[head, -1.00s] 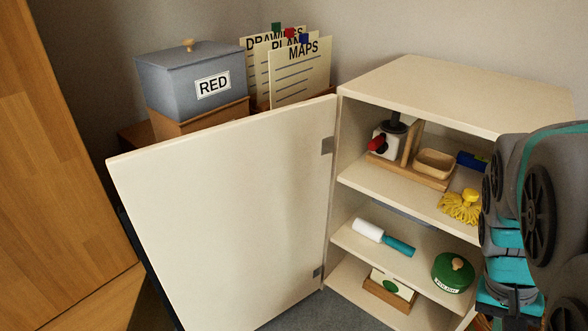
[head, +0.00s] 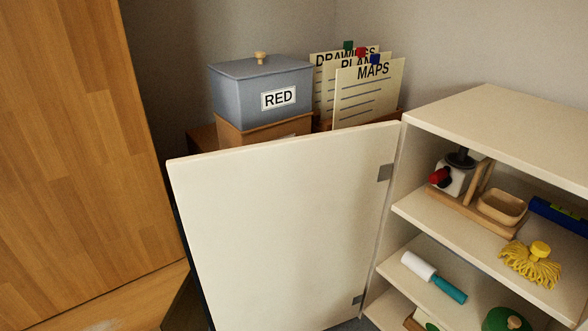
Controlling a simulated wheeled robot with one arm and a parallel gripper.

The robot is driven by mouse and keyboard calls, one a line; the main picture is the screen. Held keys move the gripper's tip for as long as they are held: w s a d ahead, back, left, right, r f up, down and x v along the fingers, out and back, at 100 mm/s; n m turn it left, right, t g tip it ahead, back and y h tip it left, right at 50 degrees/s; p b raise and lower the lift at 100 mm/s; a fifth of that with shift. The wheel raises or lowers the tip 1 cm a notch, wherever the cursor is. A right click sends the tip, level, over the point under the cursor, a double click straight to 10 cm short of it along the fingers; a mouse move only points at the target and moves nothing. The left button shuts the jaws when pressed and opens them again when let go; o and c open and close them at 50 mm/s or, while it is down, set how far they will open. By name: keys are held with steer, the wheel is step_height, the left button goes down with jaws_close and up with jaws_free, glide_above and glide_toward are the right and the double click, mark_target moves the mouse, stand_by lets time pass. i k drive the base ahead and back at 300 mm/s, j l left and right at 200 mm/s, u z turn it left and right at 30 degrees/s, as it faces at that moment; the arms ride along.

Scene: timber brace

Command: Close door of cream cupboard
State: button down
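The cream cupboard (head: 500,112) stands at the right of the head view, partly cut off by the right and bottom edges. Its door (head: 285,225) is swung wide open to the left, on hinges at the cupboard's left front side. The door's free edge is at the far left, near the grey-blue box, and its lower part runs out of the picture. My gripper is not in view.
Shelves inside hold a wooden stand with a red-knobbed device (head: 453,178), a yellow mop head (head: 532,262), a teal-handled roller (head: 435,277) and a green pot (head: 507,319). Behind the door are a grey-blue RED box (head: 262,92) and card folders (head: 365,92). A wooden panel (head: 75,150) stands left.

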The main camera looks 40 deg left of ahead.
mark_target(281, 234)
steer(key=k+j+u, duration=0.2)
steer(key=j, duration=0.3)
steer(key=k+j+u, duration=0.2)
steer(key=j, duration=0.35)
steer(key=j+u, duration=0.2)
steer(key=j, duration=0.35)
steer(key=j+u, duration=0.2)
steer(key=j, duration=0.35)
steer(key=k, duration=0.05)
